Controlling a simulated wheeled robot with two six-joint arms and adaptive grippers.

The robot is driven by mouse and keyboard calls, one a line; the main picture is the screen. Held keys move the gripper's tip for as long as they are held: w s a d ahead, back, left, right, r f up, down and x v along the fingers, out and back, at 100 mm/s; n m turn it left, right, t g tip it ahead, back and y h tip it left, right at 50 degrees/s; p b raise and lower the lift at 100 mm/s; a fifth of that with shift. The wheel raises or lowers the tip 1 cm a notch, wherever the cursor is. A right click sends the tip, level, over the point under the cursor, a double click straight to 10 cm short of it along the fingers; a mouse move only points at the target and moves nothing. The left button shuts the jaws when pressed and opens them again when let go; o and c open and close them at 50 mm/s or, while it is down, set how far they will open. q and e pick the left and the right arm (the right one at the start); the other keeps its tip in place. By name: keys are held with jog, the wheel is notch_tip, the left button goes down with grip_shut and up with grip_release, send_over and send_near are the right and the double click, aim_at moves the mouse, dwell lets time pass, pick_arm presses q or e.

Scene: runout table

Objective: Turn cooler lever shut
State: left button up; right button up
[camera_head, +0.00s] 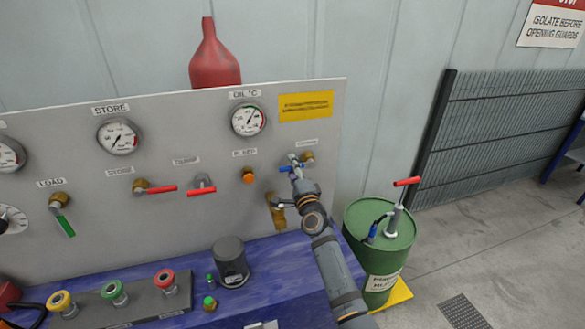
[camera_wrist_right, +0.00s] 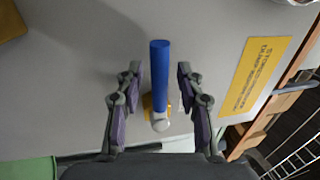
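The blue-handled lever (camera_head: 286,168) sits at the right end of the grey panel, under a small label (camera_head: 307,142) too small to read. Part of it is hidden by my right gripper (camera_head: 298,167), which is up against the panel there. In the right wrist view the blue handle (camera_wrist_right: 160,62) points up the picture from a pale round hub over a brass fitting (camera_wrist_right: 148,102). My right gripper (camera_wrist_right: 159,78) is open, one finger on each side of the handle, with a visible gap on both sides. My left gripper is not in view.
Red levers (camera_head: 155,189), a green lever (camera_head: 65,226), gauges (camera_head: 118,136) and an orange knob (camera_head: 248,175) are on the panel. A dark canister (camera_head: 230,262) stands on the blue bench. A green drum with a pump (camera_head: 373,262) stands right of my right arm.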

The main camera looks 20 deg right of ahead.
jog(key=s+f, duration=0.2)
jog(key=s, duration=0.9)
jog(key=shift+s+d+f, duration=0.15)
jog(key=shift+s, duration=0.2)
